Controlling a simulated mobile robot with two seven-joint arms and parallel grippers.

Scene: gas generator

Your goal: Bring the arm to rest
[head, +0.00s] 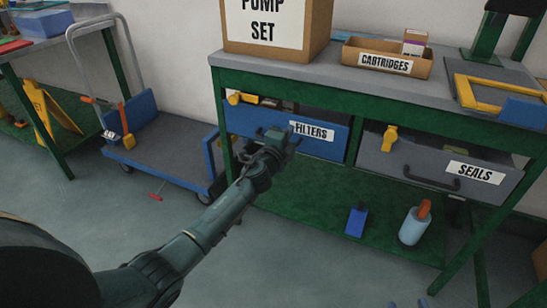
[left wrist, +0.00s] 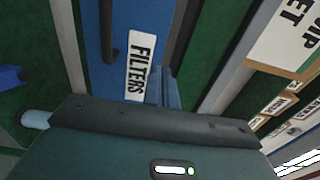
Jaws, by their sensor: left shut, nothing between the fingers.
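My left arm reaches from the lower left in the head view. Its gripper (head: 280,138) is shut and empty, in front of the blue drawer (head: 337,146) labelled FILTERS. The closed fingers also show in the left wrist view (left wrist: 163,88), beside the FILTERS label (left wrist: 138,62). I cannot tell whether the fingers touch the drawer front. My right gripper is not in view.
The green workbench (head: 350,75) carries a PUMP SET box (head: 318,30) and a CARTRIDGES box (head: 385,64). A grey SEALS drawer (head: 408,165) sits to the right. A blue cart (head: 165,150) stands left. Open floor lies in front.

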